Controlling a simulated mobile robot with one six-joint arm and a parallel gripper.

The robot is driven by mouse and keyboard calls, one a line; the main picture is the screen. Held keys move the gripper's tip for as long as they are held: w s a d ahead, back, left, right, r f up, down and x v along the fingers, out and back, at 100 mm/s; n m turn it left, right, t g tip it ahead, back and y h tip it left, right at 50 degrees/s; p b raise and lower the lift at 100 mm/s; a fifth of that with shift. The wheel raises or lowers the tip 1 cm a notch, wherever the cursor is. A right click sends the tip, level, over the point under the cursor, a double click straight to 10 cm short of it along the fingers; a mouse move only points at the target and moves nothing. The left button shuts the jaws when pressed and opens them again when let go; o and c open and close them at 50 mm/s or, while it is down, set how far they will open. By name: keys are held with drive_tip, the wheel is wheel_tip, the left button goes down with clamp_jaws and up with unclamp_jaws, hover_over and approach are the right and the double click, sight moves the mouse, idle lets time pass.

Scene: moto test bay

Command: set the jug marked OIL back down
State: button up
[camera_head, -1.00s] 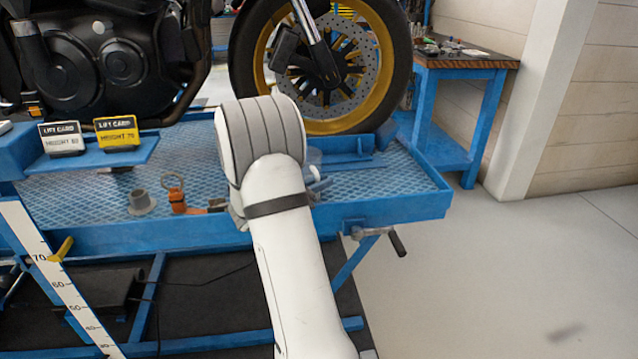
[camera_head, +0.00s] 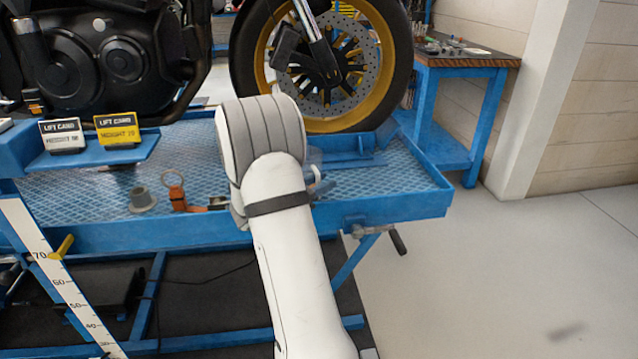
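My arm reaches over the blue lift platform (camera_head: 408,186), and its white and grey wrist end blocks the space behind it. My gripper is hidden behind the arm, so its fingers cannot be seen. No jug with an OIL marking can be made out. A small pale, partly see-through shape (camera_head: 316,172) shows at the right edge of the arm, just above the platform. I cannot tell whether it is part of the jug or something else.
A grey cup-like part (camera_head: 143,201) and an orange tool with a ring (camera_head: 177,194) lie on the platform left of my arm. Two lift cards (camera_head: 117,130) stand on a blue shelf. The motorcycle's front wheel (camera_head: 385,95) is behind. The platform's right end looks clear.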

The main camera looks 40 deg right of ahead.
drive_tip(key=shift+o, duration=0.3)
drive_tip(key=a+p, duration=0.1)
drive_tip(key=a, duration=0.7)
drive_tip(key=shift+w, duration=0.3)
drive_tip(key=shift+d, duration=0.1)
